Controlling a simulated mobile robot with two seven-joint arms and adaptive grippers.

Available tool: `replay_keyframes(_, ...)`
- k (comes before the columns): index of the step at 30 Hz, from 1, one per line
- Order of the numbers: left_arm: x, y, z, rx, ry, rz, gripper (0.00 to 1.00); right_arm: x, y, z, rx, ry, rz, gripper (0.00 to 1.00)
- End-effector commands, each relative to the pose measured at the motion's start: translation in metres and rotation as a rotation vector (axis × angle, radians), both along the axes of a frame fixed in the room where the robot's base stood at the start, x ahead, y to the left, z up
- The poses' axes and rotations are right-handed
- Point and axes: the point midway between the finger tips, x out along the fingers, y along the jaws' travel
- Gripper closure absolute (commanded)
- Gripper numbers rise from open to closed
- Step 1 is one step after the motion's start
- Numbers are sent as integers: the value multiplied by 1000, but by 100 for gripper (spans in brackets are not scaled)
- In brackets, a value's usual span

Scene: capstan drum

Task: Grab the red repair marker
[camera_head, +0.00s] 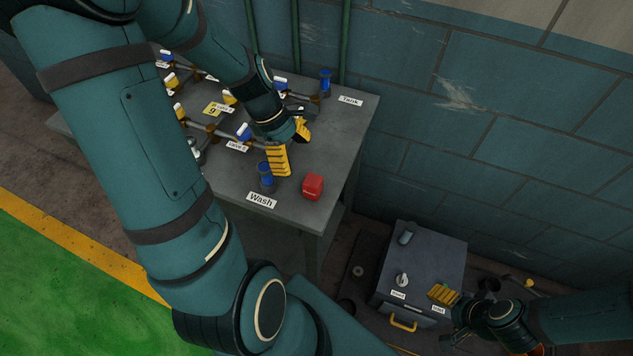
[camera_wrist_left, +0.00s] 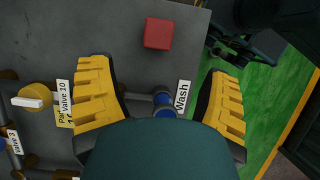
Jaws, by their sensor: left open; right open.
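The red repair marker (camera_head: 313,186) is a small red block on the grey table, right of the "Wash" label. In the left wrist view the red marker (camera_wrist_left: 158,33) lies beyond my fingertips, between their lines. My left gripper (camera_head: 288,148) is open and empty above the table, up and left of the marker and apart from it. Its yellow fingers (camera_wrist_left: 163,75) are spread wide in the left wrist view. My right gripper (camera_head: 449,299) is over the low grey cabinet at the lower right; only its yellow fingers show clearly, and it holds nothing visible.
A blue-capped fitting (camera_head: 265,176) by the "Wash" label (camera_head: 262,200) stands close left of the marker. Pipes with blue and yellow valves fill the table's left part. The grey cabinet (camera_head: 432,262) has a knob and yellow handle. The table's right side (camera_head: 345,130) is clear.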

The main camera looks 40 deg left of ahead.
Motion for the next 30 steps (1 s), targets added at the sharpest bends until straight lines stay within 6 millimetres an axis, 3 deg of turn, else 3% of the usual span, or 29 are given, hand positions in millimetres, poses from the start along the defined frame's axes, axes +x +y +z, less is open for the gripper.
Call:
replay_keyframes(3, 2, -10, -26, -2, 3, -4, 22, -2, 0, -10, 0, 5, 4, 25)
replay_keyframes(7, 5, -17, -45, 0, 1, -3, 22, -4, 1, -16, 2, 10, 7, 25)
replay_keyframes(15, 9, -25, -61, 0, 0, -5, 22, -6, 1, -21, 2, 14, 11, 25)
replay_keyframes(24, 17, -43, -97, 0, 1, -3, 22, -7, 1, -36, 3, 15, 13, 25)
replay_keyframes(30, 18, -46, -102, 1, -1, -3, 22, -6, 1, -37, 3, 14, 13, 25)
